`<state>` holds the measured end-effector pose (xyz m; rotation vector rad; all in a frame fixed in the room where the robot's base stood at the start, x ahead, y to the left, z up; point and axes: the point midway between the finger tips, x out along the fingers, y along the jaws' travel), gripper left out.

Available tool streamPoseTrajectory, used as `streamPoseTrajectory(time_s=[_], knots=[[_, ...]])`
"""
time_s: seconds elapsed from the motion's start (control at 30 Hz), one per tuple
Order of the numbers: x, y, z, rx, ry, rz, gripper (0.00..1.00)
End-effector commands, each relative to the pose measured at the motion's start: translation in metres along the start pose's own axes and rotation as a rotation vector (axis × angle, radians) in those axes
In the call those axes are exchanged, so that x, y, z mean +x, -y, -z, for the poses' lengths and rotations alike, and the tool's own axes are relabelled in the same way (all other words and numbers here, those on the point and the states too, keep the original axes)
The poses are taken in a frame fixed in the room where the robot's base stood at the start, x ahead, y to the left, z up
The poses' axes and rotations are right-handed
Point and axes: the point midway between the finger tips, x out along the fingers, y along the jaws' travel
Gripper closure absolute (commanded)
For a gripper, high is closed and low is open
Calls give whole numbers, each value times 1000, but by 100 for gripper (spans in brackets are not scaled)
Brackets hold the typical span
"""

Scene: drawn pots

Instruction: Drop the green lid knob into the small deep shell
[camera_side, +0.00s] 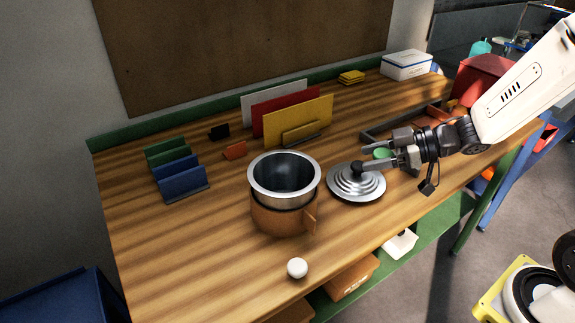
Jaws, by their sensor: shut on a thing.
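My gripper (362,158) reaches in from the right, above the stepped silver lid (356,188). It is shut on the green lid knob (381,153), which shows between its two fingers. The lid lies flat on the table; a dark spot near its middle overlaps the lower fingertip, and I cannot tell which it belongs to. Left of the lid, a deep silver shell (257,184) with an open top and dark inside sits upright in a brown pot (275,219) with a handle on its right. My gripper is apart from both, to their right.
A white ball (297,268) lies near the front edge. Blue (181,180) and green racks stand at left; upright white, red and yellow panels (300,120) stand behind the pot. A grey-edged tray (400,123) is behind my gripper. The table's left front is clear.

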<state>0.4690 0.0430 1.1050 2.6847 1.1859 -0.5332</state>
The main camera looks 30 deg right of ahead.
Motion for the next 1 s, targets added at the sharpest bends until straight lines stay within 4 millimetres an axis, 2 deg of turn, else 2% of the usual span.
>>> streamPoseTrajectory(time_s=[0.2,0.6,1.0], knots=[[-9,0,21,-3,-2,-2,96],[-18,-1,44,-2,-1,-1,96],[22,-19,60,-7,5,0,96]])
